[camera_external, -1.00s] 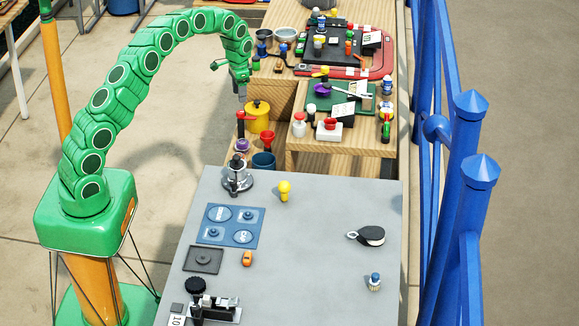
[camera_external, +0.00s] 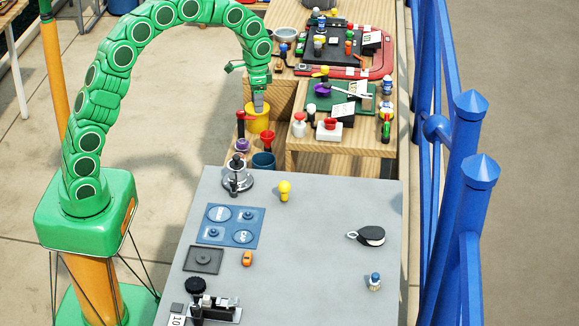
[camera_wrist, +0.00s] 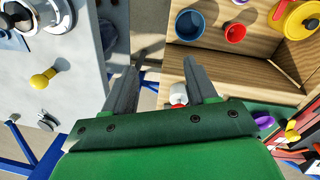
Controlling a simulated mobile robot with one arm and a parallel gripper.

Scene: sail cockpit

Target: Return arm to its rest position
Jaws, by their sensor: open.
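My green segmented arm rises from its base at the left and arches over to the right in the external view. My gripper (camera_external: 259,103) hangs down at its end, in front of the yellow pot (camera_external: 256,118) in this view. In the wrist view the two grey fingers of my gripper (camera_wrist: 162,75) stand apart with nothing between them. Behind the fingers lie the gap beside the grey table and the wooden shelf.
The grey table (camera_external: 310,225) carries a silver winch (camera_external: 238,180), a yellow knob (camera_external: 284,190), a blue panel (camera_external: 229,226) and a black pulley block (camera_external: 371,236). Wooden benches (camera_external: 340,160) with tools stand behind it. Blue railing posts (camera_external: 469,180) run along the right.

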